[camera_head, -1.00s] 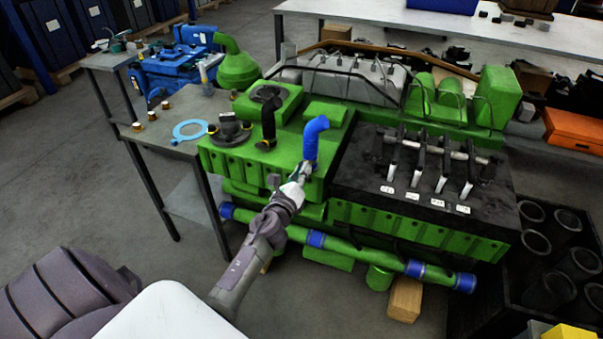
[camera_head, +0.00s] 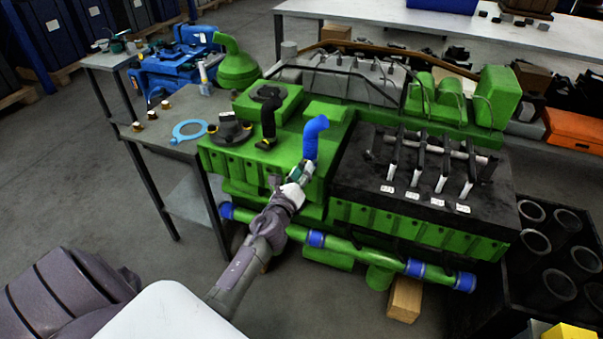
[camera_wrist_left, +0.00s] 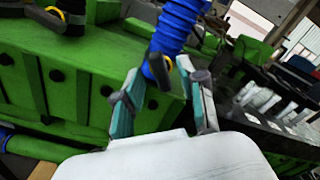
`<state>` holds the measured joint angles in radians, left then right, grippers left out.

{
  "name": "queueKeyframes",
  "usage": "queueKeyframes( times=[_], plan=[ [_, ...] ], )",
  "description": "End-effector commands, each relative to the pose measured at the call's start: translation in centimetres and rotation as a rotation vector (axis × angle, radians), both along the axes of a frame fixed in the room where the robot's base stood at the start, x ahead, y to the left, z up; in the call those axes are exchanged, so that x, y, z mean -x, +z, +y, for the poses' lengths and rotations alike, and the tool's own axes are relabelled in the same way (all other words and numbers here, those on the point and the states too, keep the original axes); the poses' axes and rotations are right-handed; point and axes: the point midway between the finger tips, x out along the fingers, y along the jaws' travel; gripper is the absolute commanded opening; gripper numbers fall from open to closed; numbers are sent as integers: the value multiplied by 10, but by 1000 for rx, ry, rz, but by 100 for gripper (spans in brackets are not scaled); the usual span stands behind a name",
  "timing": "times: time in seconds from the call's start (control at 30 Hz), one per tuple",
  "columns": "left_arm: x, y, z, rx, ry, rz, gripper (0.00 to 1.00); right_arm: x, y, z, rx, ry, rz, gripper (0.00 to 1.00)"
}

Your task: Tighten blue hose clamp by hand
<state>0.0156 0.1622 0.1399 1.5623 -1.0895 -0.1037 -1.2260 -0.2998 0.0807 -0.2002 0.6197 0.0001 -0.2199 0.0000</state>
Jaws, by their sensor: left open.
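The blue hose (camera_head: 315,135) is a bent ribbed elbow standing on the front of the green engine (camera_head: 345,195). It also shows in the left wrist view (camera_wrist_left: 182,22). At its lower end is a clamp with a dark knob and a yellowish band (camera_wrist_left: 158,66). My left gripper (camera_head: 303,169) is at the foot of the hose. In the left wrist view its teal fingers stand apart, one on each side of the clamp; I cannot tell whether they touch it. The fingers partly hide the clamp in the head view. My right gripper is not in view.
A black hose (camera_head: 268,122) with yellow clamps stands left of the blue one. A green pipe with blue sleeves (camera_head: 360,253) runs low along the engine front. A black crate (camera_head: 575,315) stands at right.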

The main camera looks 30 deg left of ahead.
Motion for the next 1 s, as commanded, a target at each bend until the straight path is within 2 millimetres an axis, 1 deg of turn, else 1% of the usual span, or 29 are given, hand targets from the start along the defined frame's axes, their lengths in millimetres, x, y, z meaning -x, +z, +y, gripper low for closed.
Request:
queueKeyframes(
  times=[0.07, 0.17, 0.27, 0.4, 0.6, 0.7, 0.8, 1.0],
  plan=[
    [2, 0, 0, 0, 1, -1, 41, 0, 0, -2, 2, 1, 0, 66],
    [12, 0, -2, -1, 0, 0, 41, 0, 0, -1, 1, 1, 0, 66],
    [29, 0, -7, 0, 0, 1, 41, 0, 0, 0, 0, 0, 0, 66],
    [59, -1, -14, 3, 1, 3, 41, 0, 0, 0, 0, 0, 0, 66],
    [96, -1, -23, 3, 3, 3, 41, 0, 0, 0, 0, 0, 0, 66],
    [108, -1, -27, 3, 2, 2, 41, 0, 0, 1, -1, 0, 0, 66],
    [115, -1, -28, 1, 1, 2, 41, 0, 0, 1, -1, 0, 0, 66],
    [118, 0, -28, 0, 1, 1, 41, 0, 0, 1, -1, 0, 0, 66]
  ],
)
